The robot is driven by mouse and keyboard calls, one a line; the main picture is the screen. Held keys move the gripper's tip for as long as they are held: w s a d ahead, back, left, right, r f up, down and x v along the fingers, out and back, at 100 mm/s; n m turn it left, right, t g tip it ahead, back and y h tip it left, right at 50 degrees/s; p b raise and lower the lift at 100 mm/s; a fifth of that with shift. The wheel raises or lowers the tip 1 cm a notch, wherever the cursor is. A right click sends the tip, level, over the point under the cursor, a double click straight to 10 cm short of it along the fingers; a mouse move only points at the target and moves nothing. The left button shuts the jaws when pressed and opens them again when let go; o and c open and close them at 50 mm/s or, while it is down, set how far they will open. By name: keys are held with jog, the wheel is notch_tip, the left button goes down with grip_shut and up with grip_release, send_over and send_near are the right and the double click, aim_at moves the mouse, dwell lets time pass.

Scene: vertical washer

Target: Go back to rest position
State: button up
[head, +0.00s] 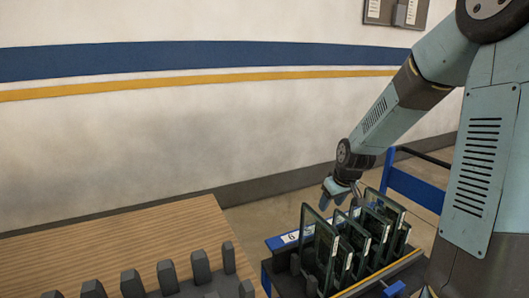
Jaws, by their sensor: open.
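My arm comes in from the upper right and bends down to my gripper (341,197). The gripper points down over the back of a rack holding several upright dark green boards (322,246). It is open, with nothing visible between its fingers. Its tips are close to the tops of the boards, and I cannot tell whether they touch any. The boards and my wrist hide part of the gripper.
The boards stand on a blue cart (281,242) with a blue frame (417,187) behind. A wooden table (120,240) with several dark grey pegs (201,267) is at left. Behind is a white wall with blue and yellow stripes. Space above the table is clear.

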jog(key=s+a+r+m, duration=0.1)
jog(key=s+r+m, duration=0.1)
jog(key=s+r, duration=0.8)
jog(key=s+r+m+t+h, duration=0.1)
jog(key=s+r+m, duration=0.1)
jog(key=s+r, duration=0.8)
jog(key=s, duration=0.7)
jog(key=shift+s+a+r+t, duration=0.15)
jog(key=shift+s+a+t, duration=0.05)
jog(key=shift+a+t, duration=0.15)
dwell(0.5)
